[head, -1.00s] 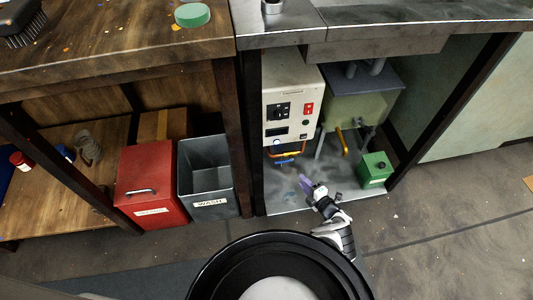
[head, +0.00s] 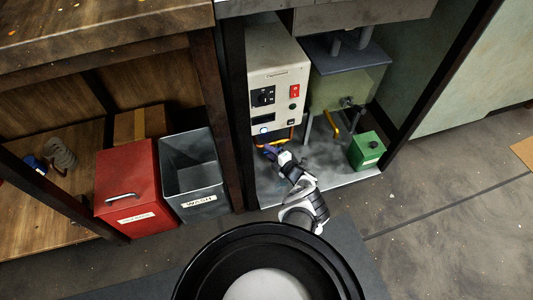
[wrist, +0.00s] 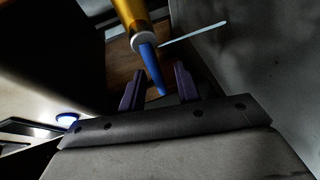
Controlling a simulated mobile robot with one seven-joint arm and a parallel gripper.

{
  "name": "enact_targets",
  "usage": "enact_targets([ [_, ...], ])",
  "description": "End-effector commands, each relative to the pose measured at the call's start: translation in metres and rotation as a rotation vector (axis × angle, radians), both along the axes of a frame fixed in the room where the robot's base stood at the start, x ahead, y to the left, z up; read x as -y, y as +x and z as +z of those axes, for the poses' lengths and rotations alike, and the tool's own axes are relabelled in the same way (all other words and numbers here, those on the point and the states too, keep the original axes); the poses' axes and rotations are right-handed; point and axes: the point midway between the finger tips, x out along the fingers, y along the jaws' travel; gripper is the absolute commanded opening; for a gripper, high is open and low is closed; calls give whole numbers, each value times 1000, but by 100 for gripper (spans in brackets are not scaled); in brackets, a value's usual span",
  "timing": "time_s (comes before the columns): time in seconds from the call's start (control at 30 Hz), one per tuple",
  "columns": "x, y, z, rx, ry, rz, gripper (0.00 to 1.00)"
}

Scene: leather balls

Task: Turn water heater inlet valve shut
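The water heater (head: 276,78) is a cream box with a dark socket, a red switch and a lit blue button, under the counter in the head view. In the wrist view, a yellow-orange pipe (wrist: 133,14) ends in a pale collar, and a blue valve lever (wrist: 151,66) extends from it. My gripper (wrist: 159,70) is open, its two purple fingers on either side of the lever's lower end. I cannot tell whether either finger touches it. In the head view my gripper (head: 271,151) is just below the heater, largely hiding the lever.
A grey-green tank (head: 340,88) with a yellow-handled tap stands right of the heater. A green box (head: 367,150) sits on the cabinet floor. A red bin (head: 128,190) and grey wash bin (head: 192,175) stand left. A dark post separates them from the cabinet.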

Motion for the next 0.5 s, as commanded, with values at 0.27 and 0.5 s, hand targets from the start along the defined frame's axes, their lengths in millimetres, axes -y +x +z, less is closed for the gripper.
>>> enact_targets([
  [0.27, -15, 17, -4, -1, 1, 0, 33],
  [0.5, -15, 18, -4, -1, 1, -1, 33],
])
